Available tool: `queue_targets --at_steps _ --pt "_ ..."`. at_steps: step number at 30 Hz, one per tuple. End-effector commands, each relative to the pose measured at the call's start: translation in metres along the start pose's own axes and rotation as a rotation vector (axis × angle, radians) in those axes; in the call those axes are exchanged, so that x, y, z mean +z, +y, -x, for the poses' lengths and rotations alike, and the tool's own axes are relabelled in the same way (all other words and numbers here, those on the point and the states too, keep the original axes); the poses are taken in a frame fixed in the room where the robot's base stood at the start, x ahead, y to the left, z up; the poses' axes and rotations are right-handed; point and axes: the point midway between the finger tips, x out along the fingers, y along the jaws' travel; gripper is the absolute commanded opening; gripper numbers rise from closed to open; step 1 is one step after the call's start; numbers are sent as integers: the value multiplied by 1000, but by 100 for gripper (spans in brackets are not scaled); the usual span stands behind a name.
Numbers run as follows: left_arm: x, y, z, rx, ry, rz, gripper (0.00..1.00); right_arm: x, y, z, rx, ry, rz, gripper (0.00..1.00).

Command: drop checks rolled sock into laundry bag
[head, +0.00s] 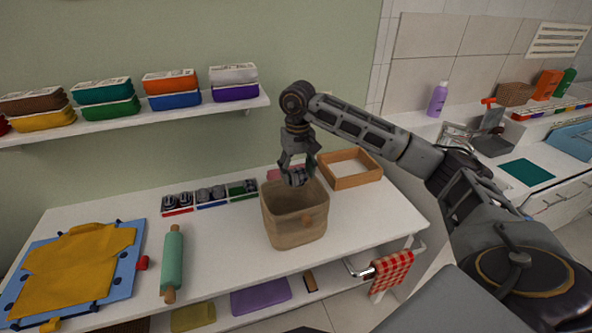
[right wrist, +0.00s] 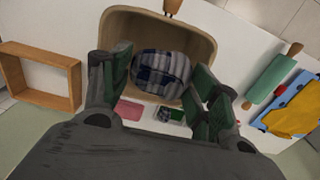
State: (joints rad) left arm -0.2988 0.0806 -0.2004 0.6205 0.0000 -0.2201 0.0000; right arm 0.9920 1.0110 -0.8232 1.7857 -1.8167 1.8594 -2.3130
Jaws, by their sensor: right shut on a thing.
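The checks rolled sock (right wrist: 160,75) is a dark blue, grey and white plaid bundle between the fingers of my right gripper (right wrist: 165,88) in the right wrist view. The right gripper (head: 297,176) is shut on it and points down over the laundry bag. The laundry bag (head: 293,232) is a tan, open-topped container with a small brown tab, standing on the white table. Its open mouth and wall (right wrist: 205,40) show behind the sock in the right wrist view. In the head view the fingers mostly hide the sock. My left gripper is out of view.
An open wooden box (head: 352,182) stands behind and right of the bag. A divided row of small items (head: 210,193) lies behind left. A green rolling pin (head: 172,262) and a blue board with yellow cloth (head: 75,265) lie left. A red checked cloth (head: 390,270) hangs at the right front.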

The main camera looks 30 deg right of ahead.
Motion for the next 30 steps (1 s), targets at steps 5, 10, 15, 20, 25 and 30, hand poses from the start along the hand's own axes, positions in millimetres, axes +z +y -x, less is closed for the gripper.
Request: queue_targets --at_steps 5,10,15,20,25,30 --pt "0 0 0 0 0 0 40 0 0 0 0 0 1 47" --pt "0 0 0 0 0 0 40 0 0 -1 0 0 1 47" --pt "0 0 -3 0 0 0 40 0 0 -5 0 0 1 47" --pt "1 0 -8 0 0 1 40 0 0 -14 0 0 1 47" --pt "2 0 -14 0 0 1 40 0 0 -26 0 -1 1 47" --pt "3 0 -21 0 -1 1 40 0 0 -39 0 -2 1 47"
